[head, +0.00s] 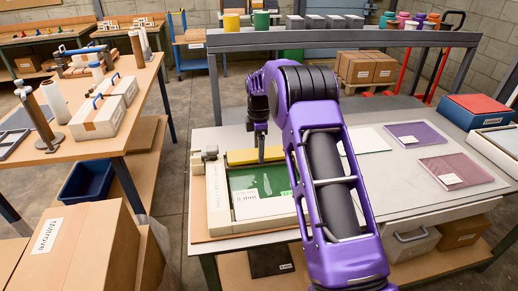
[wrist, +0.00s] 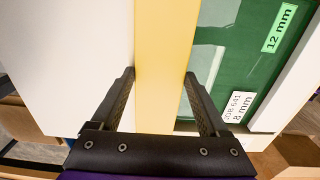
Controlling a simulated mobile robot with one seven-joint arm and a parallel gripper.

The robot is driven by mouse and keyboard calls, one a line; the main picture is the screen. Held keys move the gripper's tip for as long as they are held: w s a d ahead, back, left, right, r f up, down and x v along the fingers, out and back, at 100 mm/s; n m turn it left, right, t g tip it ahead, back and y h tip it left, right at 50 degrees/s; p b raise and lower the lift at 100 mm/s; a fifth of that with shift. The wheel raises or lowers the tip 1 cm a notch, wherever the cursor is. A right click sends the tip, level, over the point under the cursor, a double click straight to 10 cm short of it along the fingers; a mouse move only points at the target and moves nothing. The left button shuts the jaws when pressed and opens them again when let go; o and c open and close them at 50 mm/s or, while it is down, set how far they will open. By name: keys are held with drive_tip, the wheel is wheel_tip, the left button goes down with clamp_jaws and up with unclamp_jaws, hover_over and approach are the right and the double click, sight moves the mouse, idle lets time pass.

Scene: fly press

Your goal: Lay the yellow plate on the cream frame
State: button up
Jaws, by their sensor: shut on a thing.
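The yellow plate (head: 240,157) is a long narrow strip seen at the far side of the cream frame. The cream frame (head: 217,199) lies on the grey table around a green panel (head: 275,178) with a white label and a green "12 mm" label. My gripper (head: 261,150) points down at the yellow plate. In the wrist view the yellow plate (wrist: 166,60) runs between the two fingers of my gripper (wrist: 160,85), which is shut on it. The green panel (wrist: 230,60) lies to its right. Whether the plate touches the frame is unclear.
Violet (head: 418,134) and pink (head: 456,170) sheets lie flat on the grey table to the right. A blue-and-red box (head: 477,110) stands at its right end. A raised shelf (head: 340,38) with pots and blocks spans the back. Bare table (head: 395,180) shows right of my arm.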

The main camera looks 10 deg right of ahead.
drive_tip(key=shift+f, duration=0.2)
drive_tip(key=o, duration=1.4)
wheel_tip(320, 180, up, 18)
drive_tip(key=p, duration=0.1)
drive_tip(key=shift+f+p, duration=0.25)
drive_tip(key=shift+p, duration=0.15)
